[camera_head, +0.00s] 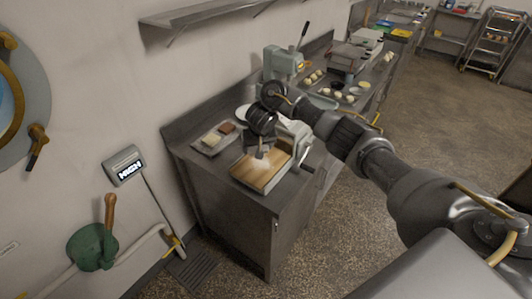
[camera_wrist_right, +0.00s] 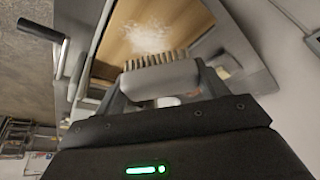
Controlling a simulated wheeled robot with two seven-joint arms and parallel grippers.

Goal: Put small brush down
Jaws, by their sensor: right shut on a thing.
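The small brush (camera_wrist_right: 162,78) has a pale grey body and a row of brown bristles. My right gripper (camera_wrist_right: 160,90) is shut on it, one finger on each side of the body. In the wrist view the bristles point toward a wooden board (camera_wrist_right: 115,45) with a white floury patch. In the head view my right gripper (camera_head: 260,152) hangs over the wooden board (camera_head: 247,176) at the front of the steel counter. The brush is hard to make out there, and I cannot tell whether the bristles touch the board. My left gripper is out of view.
A pale machine with a crank (camera_head: 297,140) stands close beside the board on the right. A tray with small blocks (camera_head: 210,146) lies to the left. A green-grey machine (camera_head: 283,62) and trays of dough stand farther along. The counter's front edge is near the board.

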